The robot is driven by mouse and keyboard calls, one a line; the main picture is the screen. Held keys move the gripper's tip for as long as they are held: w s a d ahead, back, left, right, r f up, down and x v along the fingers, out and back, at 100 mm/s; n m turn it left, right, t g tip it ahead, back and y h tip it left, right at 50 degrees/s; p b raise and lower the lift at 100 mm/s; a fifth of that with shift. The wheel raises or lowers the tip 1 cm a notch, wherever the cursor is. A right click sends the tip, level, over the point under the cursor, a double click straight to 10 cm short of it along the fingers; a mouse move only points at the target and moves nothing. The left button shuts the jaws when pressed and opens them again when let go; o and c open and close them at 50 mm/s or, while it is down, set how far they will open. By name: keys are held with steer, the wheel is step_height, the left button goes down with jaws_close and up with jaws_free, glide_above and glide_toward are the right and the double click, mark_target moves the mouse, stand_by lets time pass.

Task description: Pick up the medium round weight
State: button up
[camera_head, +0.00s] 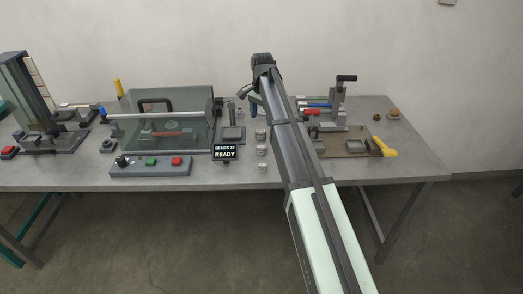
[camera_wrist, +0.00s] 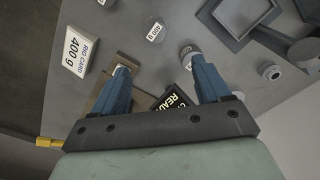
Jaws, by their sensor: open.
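Three small round weights stand in a row just left of my arm in the head view: a back one (camera_head: 261,133), a middle one (camera_head: 262,151) and a front one (camera_head: 262,165). Their sizes are hard to compare. In the wrist view a pale round weight labelled 400 g (camera_wrist: 155,32) lies ahead of the gap between my fingers. Another round piece (camera_wrist: 187,50) is partly behind the right finger. A card reading RIG CARD 400 g (camera_wrist: 82,50) is at the left. My gripper (camera_wrist: 158,62) is open and empty, above the bench and apart from the weights.
A bend tester with a clear cover (camera_head: 160,120) stands left of the weights. Its READY display (camera_head: 225,152) is close to them and shows below my fingers in the wrist view. The bench's front right is clear.

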steer(key=m, duration=0.6)
glide_above(262, 146)
steer(key=f, duration=0.8)
steer(key=shift+w+f, duration=0.3)
steer(key=shift+s+f, duration=0.2)
steer(key=shift+f, duration=1.15)
steer(key=shift+s+f, duration=0.2)
steer(key=shift+f, duration=1.1)
jaws_close()
steer(key=shift+r, duration=0.15)
